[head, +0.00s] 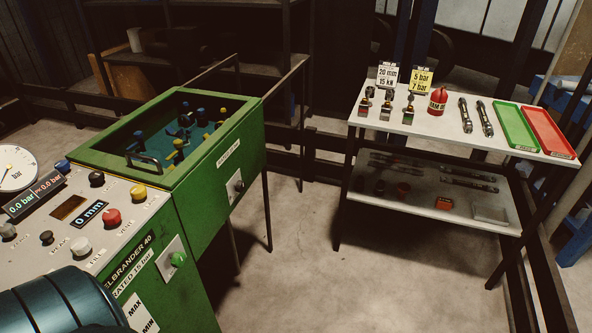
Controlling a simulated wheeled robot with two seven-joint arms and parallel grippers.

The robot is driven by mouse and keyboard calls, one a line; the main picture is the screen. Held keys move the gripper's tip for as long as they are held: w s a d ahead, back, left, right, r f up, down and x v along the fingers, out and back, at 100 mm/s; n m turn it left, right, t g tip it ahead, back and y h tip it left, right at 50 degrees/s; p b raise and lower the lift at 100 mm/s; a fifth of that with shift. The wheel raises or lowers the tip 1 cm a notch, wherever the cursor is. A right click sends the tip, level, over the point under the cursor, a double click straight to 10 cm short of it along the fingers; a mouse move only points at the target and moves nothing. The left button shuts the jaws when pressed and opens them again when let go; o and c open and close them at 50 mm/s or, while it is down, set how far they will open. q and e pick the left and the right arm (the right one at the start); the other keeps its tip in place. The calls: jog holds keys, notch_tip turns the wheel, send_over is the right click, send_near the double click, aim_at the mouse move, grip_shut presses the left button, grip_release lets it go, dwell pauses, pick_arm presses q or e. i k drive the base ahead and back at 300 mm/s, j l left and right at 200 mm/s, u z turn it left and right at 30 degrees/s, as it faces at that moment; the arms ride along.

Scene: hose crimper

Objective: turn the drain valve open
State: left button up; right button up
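The green crimping machine (221,222) stands at the left with a light control panel (137,207) on top. A green knob (178,259) sits on a pale plate on its front face. A dark handle on another pale plate (235,186) sits further right, under a small label. I cannot read which control is the drain valve, or tell how far any is turned. The panel also has a red knob (112,218), a yellow knob (138,193) and several black or white knobs. Neither gripper shows; one of my teal arm links fills the bottom left corner.
An open-topped green tank (214,155) holds blue and yellow parts. A white table (448,132) with fittings, a red canister (437,101) and trays stands right. Floor between is clear.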

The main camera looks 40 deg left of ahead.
aim_at(239, 186)
jog(key=i+l+u, duration=0.2)
jog(key=i, duration=0.4)
jog(key=i+l+u, duration=0.2)
jog(key=i, duration=0.4)
jog(key=i+l+u, duration=0.1)
jog(key=i+u, duration=0.2)
jog(key=u, duration=0.2)
jog(key=i+l+u, duration=0.25)
jog(key=u, duration=0.2)
jog(key=i+l+u, duration=0.3)
jog(key=u, duration=0.2)
jog(key=i+l+u, duration=0.2)
jog(key=l+u, duration=0.2)
jog(key=l, duration=0.2)
jog(key=l+u, duration=0.2)
jog(key=l, duration=0.15)
jog(key=i, duration=0.05)
